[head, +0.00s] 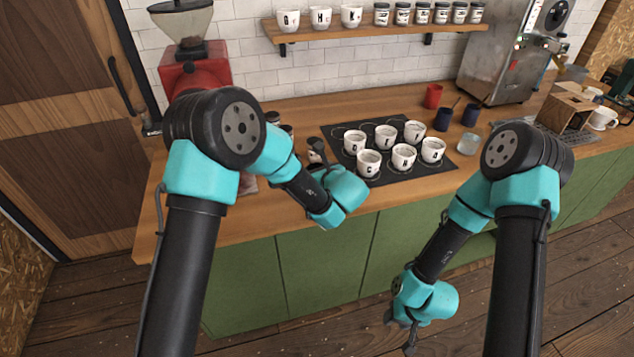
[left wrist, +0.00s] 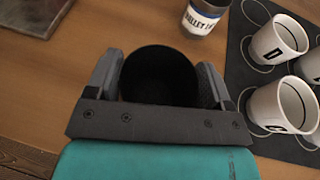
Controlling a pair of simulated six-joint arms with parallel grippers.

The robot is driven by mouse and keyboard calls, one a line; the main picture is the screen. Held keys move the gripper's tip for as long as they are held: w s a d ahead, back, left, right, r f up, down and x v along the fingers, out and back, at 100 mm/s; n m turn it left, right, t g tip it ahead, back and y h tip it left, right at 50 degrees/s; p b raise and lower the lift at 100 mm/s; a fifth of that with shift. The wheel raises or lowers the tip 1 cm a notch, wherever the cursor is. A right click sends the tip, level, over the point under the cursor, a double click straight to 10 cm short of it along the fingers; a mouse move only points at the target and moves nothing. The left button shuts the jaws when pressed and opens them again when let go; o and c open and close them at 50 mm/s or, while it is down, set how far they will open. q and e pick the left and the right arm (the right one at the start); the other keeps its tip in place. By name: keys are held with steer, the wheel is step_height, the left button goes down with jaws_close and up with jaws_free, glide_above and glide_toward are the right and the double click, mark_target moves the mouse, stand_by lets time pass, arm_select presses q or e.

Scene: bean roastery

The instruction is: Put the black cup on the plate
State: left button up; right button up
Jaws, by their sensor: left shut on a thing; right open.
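The black cup (left wrist: 160,76) is between the two fingers of my left gripper (left wrist: 158,88) in the left wrist view. The gripper is shut on it, and I look down into its dark, empty-looking inside. In the head view my left gripper (head: 317,158) is over the front part of the counter, left of the dark mat; the cup is largely hidden there. My right gripper (head: 402,334) is open and empty, low in front of the green cabinets. I cannot pick out a clear plate in either view.
Several white lettered cups (head: 403,156) stand on a dark mat (head: 342,130). A labelled jar (left wrist: 205,14) stands just beyond the held cup. A red cup (head: 433,96), dark blue cups (head: 443,119) and a glass (head: 468,144) stand further right. A red grinder (head: 195,68) is at the left.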

arm_select(q)
steer(key=shift+r, duration=0.15)
steer(key=shift+r, duration=0.55)
steer(key=s+r, duration=0.1)
steer(key=s, duration=0.7)
steer(key=s+r, duration=0.2)
steer(key=s, duration=0.6)
steer(key=shift+r, duration=0.3)
steer(key=shift+w, duration=0.1)
steer(key=w+a+r+m+t+h, duration=0.1)
steer(key=w+a+r, duration=0.2)
steer(key=a+r, duration=0.3)
steer(key=w+a+r+m+h, duration=0.1)
steer(key=w+a+r+h, duration=0.2)
steer(key=r, duration=0.5)
steer(key=s+a+r+m+h, duration=0.2)
steer(key=a+r+m, duration=0.1)
steer(key=a+r, duration=0.8)
step_height(320, 180, up, 5)
steer(key=shift+a+f+m+t+h, duration=0.1)
steer(key=shift+a+m+t+h, duration=0.2)
steer(key=shift+a, duration=0.05)
